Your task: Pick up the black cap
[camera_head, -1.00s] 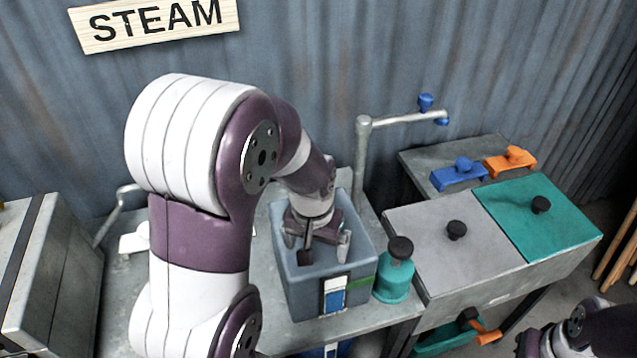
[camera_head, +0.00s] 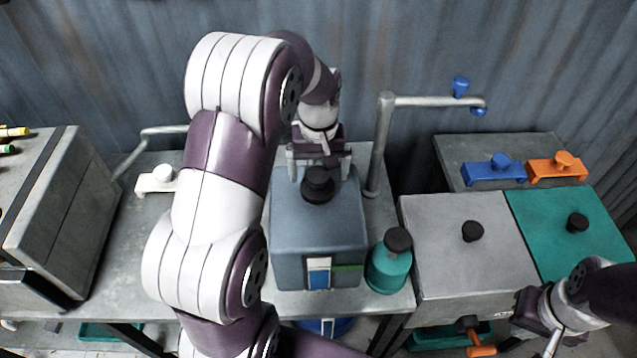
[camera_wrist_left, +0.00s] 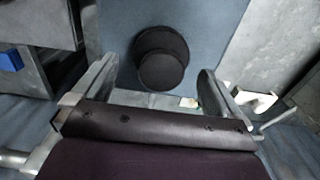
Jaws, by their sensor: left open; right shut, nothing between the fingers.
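A round black cap (camera_head: 318,183) stands on top of the blue-grey box (camera_head: 318,225). In the left wrist view the cap (camera_wrist_left: 160,60) shows from above as two stacked black discs. My left gripper (camera_head: 320,172) is open and empty at the box's back edge, with its fingers spread to either side of the cap. In the left wrist view the fingertips (camera_wrist_left: 157,78) straddle the cap with a gap on both sides. I cannot tell how high they are above it. My right gripper (camera_head: 533,325) is shut and empty at the lower right, away from the cap.
A teal bottle (camera_head: 388,268) with its own black top stands right of the box. A grey pipe (camera_head: 384,140) rises behind it. Grey and teal lids (camera_head: 455,265) with black knobs lie further right. A white fixture (camera_head: 157,182) sits on the bench at left.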

